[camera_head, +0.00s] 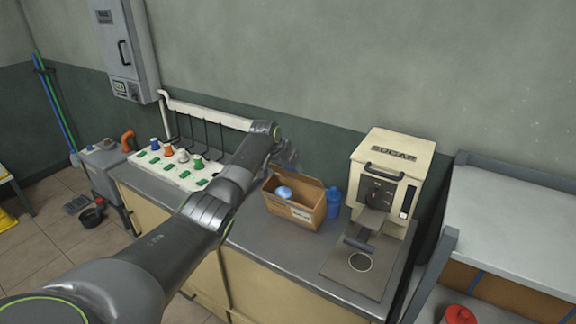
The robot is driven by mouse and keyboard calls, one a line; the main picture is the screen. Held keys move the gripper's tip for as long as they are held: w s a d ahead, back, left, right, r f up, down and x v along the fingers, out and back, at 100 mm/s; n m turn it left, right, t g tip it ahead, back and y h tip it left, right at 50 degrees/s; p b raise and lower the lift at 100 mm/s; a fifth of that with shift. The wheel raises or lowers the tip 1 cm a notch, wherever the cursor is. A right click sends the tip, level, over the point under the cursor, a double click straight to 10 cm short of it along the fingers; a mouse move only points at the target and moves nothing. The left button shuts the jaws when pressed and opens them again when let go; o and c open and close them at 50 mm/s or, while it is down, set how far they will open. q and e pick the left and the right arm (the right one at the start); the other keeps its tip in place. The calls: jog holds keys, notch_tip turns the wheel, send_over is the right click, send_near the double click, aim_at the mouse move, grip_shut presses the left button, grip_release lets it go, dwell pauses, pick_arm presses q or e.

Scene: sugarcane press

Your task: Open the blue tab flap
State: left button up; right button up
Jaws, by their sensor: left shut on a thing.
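An open cardboard box (308,212) stands on the grey counter, with a round blue thing (284,192) inside it. Its back flap (305,184) stands up along the rear edge. My left gripper (292,166) is at the back left of the box, by this flap, and is shut on it. My arm and the small size of the gripper in view partly hide the contact. I cannot make out a blue tab on the flap. My right gripper is not in view.
A cream sugar machine (388,170) stands right of the box, with a blue container (333,203) between them. A white panel with coloured knobs (178,166) is at the left. A red-lidded thing (459,315) is at the lower right. The front counter is clear.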

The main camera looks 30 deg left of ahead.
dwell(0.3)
pick_arm(q)
jog(key=o, duration=1.4)
jog(key=shift+r, duration=0.1)
jog(key=d+b+v, duration=0.1)
jog(key=b+v, duration=0.2)
jog(key=v, duration=1.4)
jog(key=shift+a, duration=0.5)
jog(key=shift+s+r, duration=0.1)
jog(key=shift+s, duration=0.05)
